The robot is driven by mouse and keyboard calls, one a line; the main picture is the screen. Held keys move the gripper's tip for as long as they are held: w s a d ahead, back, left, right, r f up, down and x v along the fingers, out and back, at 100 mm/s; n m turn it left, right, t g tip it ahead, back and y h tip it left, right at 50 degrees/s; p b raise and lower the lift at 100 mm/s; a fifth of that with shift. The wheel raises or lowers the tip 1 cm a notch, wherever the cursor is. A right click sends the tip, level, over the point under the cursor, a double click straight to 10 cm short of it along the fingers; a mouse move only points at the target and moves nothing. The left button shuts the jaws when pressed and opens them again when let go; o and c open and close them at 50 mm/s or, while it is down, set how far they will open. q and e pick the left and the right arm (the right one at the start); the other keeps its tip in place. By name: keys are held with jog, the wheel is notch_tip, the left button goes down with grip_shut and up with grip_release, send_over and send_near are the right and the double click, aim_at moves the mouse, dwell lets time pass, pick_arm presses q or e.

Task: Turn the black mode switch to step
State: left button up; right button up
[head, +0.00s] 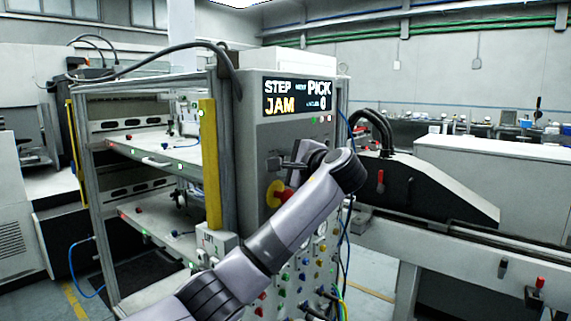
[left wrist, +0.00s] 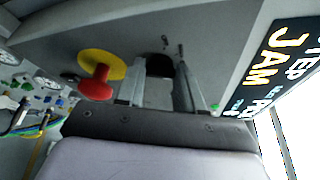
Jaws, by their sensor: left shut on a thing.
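The black mode switch (head: 273,163) is on the grey panel face below the display, partly hidden by my left gripper (head: 290,164). In the left wrist view the dark switch (left wrist: 160,66) lies between the two fingers of my left gripper (left wrist: 163,72), which is shut on it. The display (head: 298,97) shows STEP and PICK on its upper line and JAM and 0 below. Which mark the switch points at cannot be made out. My right gripper is not in view.
A red mushroom button on a yellow disc (head: 275,194) sits just below the switch, close to my left arm; it also shows in the left wrist view (left wrist: 101,70). Several small coloured buttons and cables are lower on the panel. A yellow post (head: 210,165) stands left of it.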

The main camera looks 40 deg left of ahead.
pick_arm(q)
jog(key=o, duration=1)
jog(key=shift+o, duration=0.2)
jog(key=shift+d, duration=0.1)
jog(key=b+v, duration=0.1)
jog(key=v, duration=0.6)
jog(key=shift+b, duration=0.35)
